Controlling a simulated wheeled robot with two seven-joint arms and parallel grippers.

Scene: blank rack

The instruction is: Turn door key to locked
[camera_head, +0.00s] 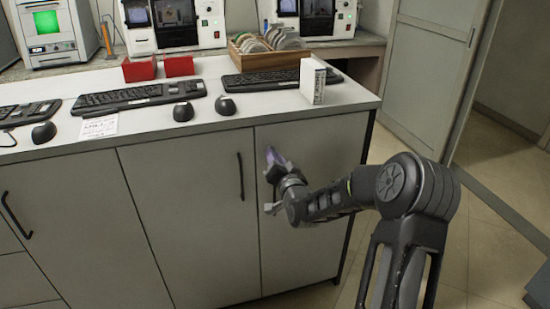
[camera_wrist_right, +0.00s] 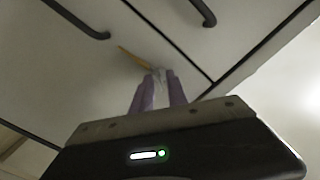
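My right gripper (camera_head: 272,160) is at the front of the right cabinet door (camera_head: 310,230), near its upper left corner. In the right wrist view its two purple fingers (camera_wrist_right: 160,84) point at the door face. A small pale piece shows between the fingertips, and a thin yellowish-brown strip (camera_wrist_right: 135,57) runs from there to the upper left. It may be part of the key, but the key's shape and turn cannot be made out. The gap between the fingers is narrow, and whether they press on anything is unclear. My left gripper is not in view.
A dark handle (camera_head: 240,176) stands out on the neighbouring door, left of my gripper. Above is the white counter (camera_head: 225,115) with keyboards (camera_head: 140,97), mice, red boxes and a white box (camera_head: 312,81). Floor is clear at right.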

